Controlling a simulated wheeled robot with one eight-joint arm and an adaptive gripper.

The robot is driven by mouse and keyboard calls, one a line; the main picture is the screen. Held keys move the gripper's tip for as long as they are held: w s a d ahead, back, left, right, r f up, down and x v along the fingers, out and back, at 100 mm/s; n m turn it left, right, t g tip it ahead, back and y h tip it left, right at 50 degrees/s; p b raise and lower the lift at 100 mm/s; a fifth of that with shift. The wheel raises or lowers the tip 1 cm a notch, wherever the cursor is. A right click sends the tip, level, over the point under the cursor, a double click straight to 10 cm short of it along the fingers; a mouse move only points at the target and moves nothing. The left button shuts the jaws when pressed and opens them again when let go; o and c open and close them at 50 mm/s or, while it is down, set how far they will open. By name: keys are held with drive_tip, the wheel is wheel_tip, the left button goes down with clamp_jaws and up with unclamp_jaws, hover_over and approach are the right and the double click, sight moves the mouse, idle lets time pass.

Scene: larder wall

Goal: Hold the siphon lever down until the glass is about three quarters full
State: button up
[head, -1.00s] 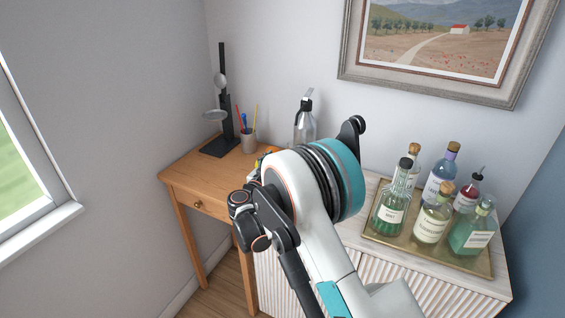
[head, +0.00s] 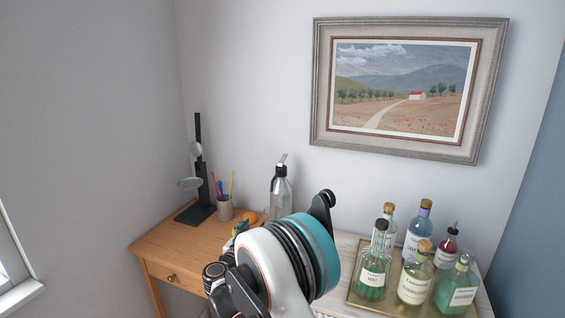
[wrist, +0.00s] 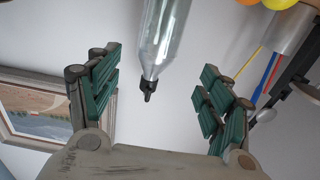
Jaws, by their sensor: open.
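The siphon (head: 280,192) is a clear, silvery bottle with a black head and a pale grey lever (head: 283,158) on top. It stands upright against the wall beyond my arm, its base hidden. In the wrist view the siphon (wrist: 164,38) appears upside down, with its black head (wrist: 149,88) pointing down the picture. My gripper (wrist: 159,68) is open, its green-padded fingers spread either side of the siphon's head in the picture. I see no contact; the depth between them is unclear. No glass can be made out in either view.
A wooden desk (head: 152,247) holds a black stand (head: 203,180), a pencil cup (head: 225,208) and orange and yellow items (head: 250,218). Several bottles crowd a gold tray (head: 355,306) on the right. A framed picture (head: 320,90) hangs on the wall.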

idle(0.3)
